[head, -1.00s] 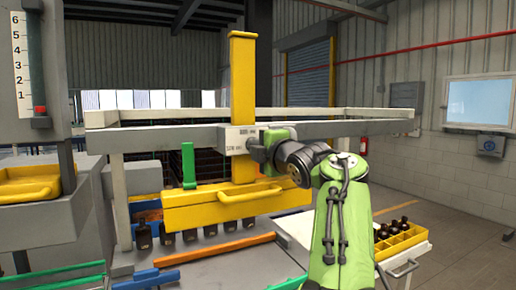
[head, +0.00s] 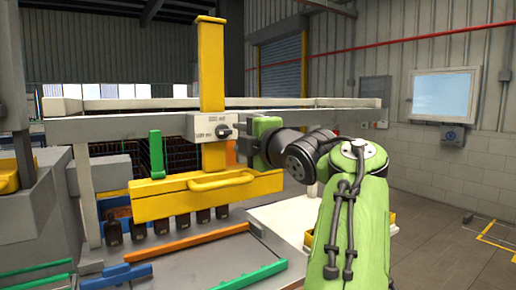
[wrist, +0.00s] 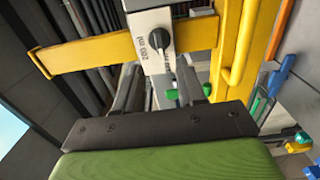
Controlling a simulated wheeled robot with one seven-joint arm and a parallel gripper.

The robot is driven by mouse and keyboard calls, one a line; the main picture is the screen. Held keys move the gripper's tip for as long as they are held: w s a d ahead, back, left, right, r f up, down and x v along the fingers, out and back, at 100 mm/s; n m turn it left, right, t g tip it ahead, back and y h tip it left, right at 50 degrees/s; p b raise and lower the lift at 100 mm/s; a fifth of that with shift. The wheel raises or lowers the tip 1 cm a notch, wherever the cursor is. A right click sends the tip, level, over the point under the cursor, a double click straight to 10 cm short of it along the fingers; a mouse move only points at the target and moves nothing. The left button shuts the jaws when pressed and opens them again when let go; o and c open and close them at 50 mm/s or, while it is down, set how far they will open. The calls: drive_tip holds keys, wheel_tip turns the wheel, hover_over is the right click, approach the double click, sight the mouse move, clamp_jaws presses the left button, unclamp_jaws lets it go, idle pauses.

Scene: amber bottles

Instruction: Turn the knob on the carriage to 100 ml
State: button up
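The yellow carriage (head: 211,75) is a vertical post above a wide yellow bar with a handle. A pale plate (head: 203,126) on the post bears a small dark knob (head: 224,131). The wrist view shows the black knob (wrist: 160,40) near the top centre, with printed volume labels (wrist: 136,51) beside it, one seeming to read 200 ml. The knob's exact pointing is too small to tell. My gripper (head: 240,136) is in front of the plate, just right of the knob. In the wrist view its two grey fingers (wrist: 156,82) stand apart with nothing between them, short of the knob.
A pale horizontal rail (head: 320,122) runs behind the carriage. Several amber bottles (head: 159,224) stand in a row below the yellow bar. A green upright piece (head: 156,155) is left of the post. Orange (head: 187,241) and green guide bars cross the grey table.

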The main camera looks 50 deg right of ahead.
drive_tip(key=v, duration=0.7)
drive_tip(key=shift+s, duration=0.35)
drive_tip(key=shift+a, duration=0.15)
drive_tip(key=w+a+f+m+g+y, duration=0.35)
drive_tip(key=a+f+m, duration=0.55)
drive_tip(key=a+f, duration=0.6)
drive_tip(key=s+a+f+m+g, duration=0.3)
drive_tip(key=s+f, duration=0.4)
drive_tip(key=f, duration=0.3)
drive_tip(key=s+a+f+m+g+y+p, duration=0.1)
drive_tip(key=s+a+f+m+g, duration=0.2)
drive_tip(key=f, duration=0.7)
drive_tip(key=s+a+g, duration=0.2)
drive_tip(key=s+a, duration=0.2)
drive_tip(key=shift+a+f, duration=0.25)
drive_tip(key=shift+f, duration=0.15)
